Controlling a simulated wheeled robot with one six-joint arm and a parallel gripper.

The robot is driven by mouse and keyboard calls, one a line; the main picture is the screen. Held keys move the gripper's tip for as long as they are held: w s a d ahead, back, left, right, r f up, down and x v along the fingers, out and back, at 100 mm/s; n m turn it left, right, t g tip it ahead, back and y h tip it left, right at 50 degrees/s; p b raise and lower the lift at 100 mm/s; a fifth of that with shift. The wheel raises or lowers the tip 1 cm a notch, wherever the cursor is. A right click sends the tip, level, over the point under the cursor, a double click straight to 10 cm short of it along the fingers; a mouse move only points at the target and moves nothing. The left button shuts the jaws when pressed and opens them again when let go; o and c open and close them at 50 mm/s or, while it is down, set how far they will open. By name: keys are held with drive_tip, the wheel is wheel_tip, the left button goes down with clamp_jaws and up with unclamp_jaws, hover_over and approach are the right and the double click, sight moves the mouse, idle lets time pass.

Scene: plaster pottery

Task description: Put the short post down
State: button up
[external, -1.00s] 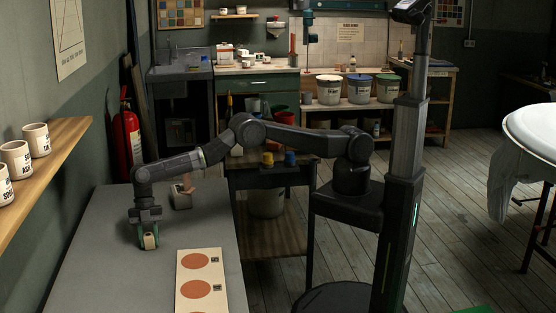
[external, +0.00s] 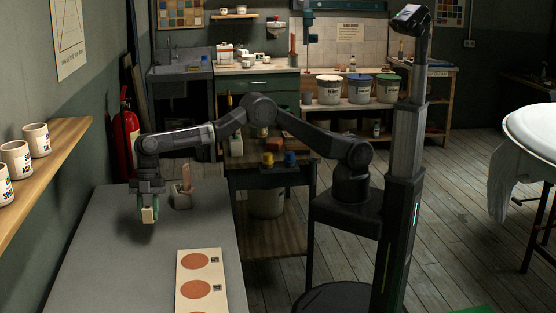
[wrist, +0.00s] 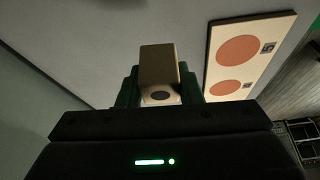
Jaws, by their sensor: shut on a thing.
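My gripper (external: 148,212) points down over the grey table and is shut on the short post (external: 148,216), a small pale tan block. In the wrist view the short post (wrist: 158,64) sits between the dark green fingers, and a dark round spot shows on its near end. The post appears to hang a little above the table top. A pale board with orange-red discs (external: 182,272) lies on the table to the right of the gripper; it also shows at the right in the wrist view (wrist: 213,65).
A grey holder (external: 181,201) with an upright wooden piece stands on the table just right of my gripper. The grey table (external: 115,270) is bare to the left of the board. A wall shelf (external: 55,165) with several cups runs along the left.

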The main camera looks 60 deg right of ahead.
drive_tip(key=shift+s+d+m+y, duration=0.3)
drive_tip(key=shift+s+m, duration=0.15)
drive_tip(key=shift+m, duration=0.15)
drive_tip(key=s+d+m+t+b, duration=0.5)
drive_tip(key=s+d+m, duration=0.3)
drive_tip(key=d+m, duration=0.3)
drive_tip(key=p, duration=0.1)
approach(194, 242)
drive_tip(key=x, duration=0.5)
drive_tip(key=shift+w+a+f, duration=0.15)
drive_tip(key=shift+a+f, duration=0.1)
drive_tip(key=shift+f, duration=0.05)
drive_tip(key=shift+f+g, duration=0.1)
drive_tip(key=shift+g, duration=0.2)
drive_tip(key=shift+f, duration=0.15)
drive_tip(key=o, duration=1)
